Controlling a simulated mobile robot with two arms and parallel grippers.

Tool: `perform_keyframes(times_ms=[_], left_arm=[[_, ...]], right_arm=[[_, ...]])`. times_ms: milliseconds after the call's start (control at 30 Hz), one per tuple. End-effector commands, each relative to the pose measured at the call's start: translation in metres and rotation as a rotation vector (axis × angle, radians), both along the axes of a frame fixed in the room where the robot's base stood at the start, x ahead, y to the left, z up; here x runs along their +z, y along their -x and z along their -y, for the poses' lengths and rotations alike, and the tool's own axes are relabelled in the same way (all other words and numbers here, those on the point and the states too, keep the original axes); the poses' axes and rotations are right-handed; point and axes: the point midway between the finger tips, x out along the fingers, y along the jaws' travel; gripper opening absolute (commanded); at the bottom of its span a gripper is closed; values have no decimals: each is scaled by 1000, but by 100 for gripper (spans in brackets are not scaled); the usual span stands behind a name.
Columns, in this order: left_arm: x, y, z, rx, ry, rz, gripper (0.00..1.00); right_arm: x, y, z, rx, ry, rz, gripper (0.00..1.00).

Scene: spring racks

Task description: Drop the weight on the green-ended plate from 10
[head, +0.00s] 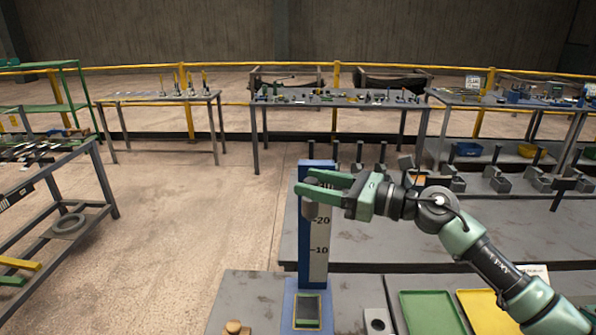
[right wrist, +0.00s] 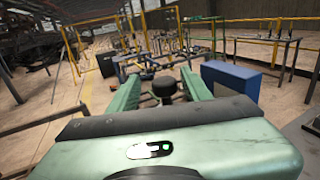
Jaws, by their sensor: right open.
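My right gripper (head: 306,181) is in front of the upper part of a blue-backed white scale (head: 319,235) marked 10 and 20. Its two green fingers are apart. A dark grey weight (head: 309,209) shows at the fingertips, in the air near the 20 mark. In the right wrist view a dark round top, likely the weight (right wrist: 164,86), shows between the fingers; I cannot tell whether they touch it. A green-ended plate (head: 307,308) lies on the blue base below the scale, with nothing on it. My left gripper is not in view.
A green tray (head: 431,313) and a yellow tray (head: 487,312) lie right of the scale, partly behind my arm. A small grey block with a hole (head: 377,321) and a wooden piece (head: 235,328) flank the base. Grey metal parts stand on the bench behind.

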Motion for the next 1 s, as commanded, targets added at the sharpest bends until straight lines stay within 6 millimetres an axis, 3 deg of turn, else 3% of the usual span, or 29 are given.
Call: perform_keyframes(times_ms=[200,567,600,767,1000], left_arm=[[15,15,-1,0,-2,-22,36],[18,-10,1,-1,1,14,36],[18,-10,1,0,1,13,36],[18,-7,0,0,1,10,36],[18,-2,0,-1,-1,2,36]], right_arm=[[2,-12,-28,0,0,-1,49],[0,-15,-36,-1,1,1,49],[0,-15,-36,-1,1,1,46],[0,-15,-35,-1,1,1,1],[0,-15,-35,-1,1,1,0]])
